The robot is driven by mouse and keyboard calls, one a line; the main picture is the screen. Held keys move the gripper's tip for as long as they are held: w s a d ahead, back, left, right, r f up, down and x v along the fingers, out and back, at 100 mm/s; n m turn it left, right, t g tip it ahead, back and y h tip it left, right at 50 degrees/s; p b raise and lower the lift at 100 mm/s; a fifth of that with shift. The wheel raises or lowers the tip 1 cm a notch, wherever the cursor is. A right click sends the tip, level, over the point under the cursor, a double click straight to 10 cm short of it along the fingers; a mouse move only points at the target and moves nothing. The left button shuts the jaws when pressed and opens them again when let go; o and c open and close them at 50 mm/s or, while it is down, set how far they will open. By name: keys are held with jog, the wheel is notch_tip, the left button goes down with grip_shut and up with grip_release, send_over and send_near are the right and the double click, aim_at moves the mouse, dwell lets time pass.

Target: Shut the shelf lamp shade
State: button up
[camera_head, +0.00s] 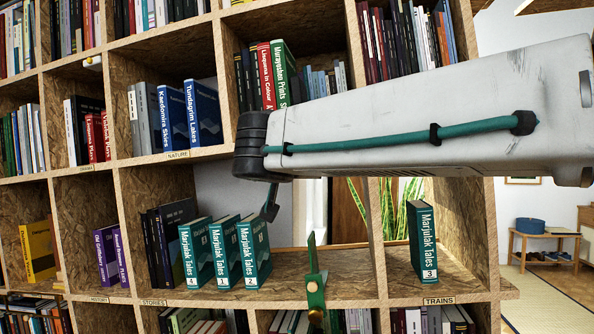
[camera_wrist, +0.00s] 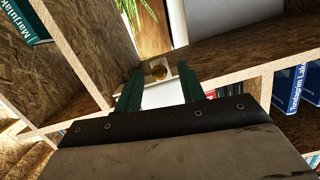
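In the wrist view, a round brass knob (camera_wrist: 159,72) sits on a pale panel (camera_wrist: 162,96) at the shelf's front edge; this looks like the shelf lamp's shade. My gripper (camera_wrist: 159,75) has two dark green fingers standing apart, one on each side of the knob. A gap shows between each fingertip and the knob, so the gripper is open. In the head view my white arm reaches in from the right and hides this part of the shelf. How far the shade is open cannot be told.
The OSB bookwall has several book-filled compartments. Marjulak Tales books (camera_head: 225,252) stand left of centre; another (camera_head: 422,243) stands on the right. A green strip (camera_head: 314,276) with a brass ball (camera_head: 316,316) is at the lower shelf edge. A plant (camera_head: 400,212) shows behind.

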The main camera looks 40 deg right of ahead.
jog(key=shift+s+a, duration=0.1)
jog(key=v, duration=0.7)
jog(key=shift+a, duration=0.25)
jog(key=shift+s+r, duration=0.1)
jog(key=shift+s, duration=0.05)
dwell(0.3)
jog(key=s+a+f+n+g+y, duration=0.2)
jog(key=s+a+f+n+y, duration=0.1)
jog(key=f, duration=0.7)
jog(key=s+a+f+n+g+y, duration=0.2)
jog(key=s+f+n+g+y, duration=0.1)
jog(key=f, duration=0.7)
jog(key=s+a+f+n+g+y, duration=0.3)
jog(key=s+f+y, duration=0.3)
jog(key=s+f, duration=0.2)
jog(key=shift+a+f+n+y, duration=0.35)
jog(key=shift+f+n, duration=0.35)
jog(key=shift+f, duration=0.7)
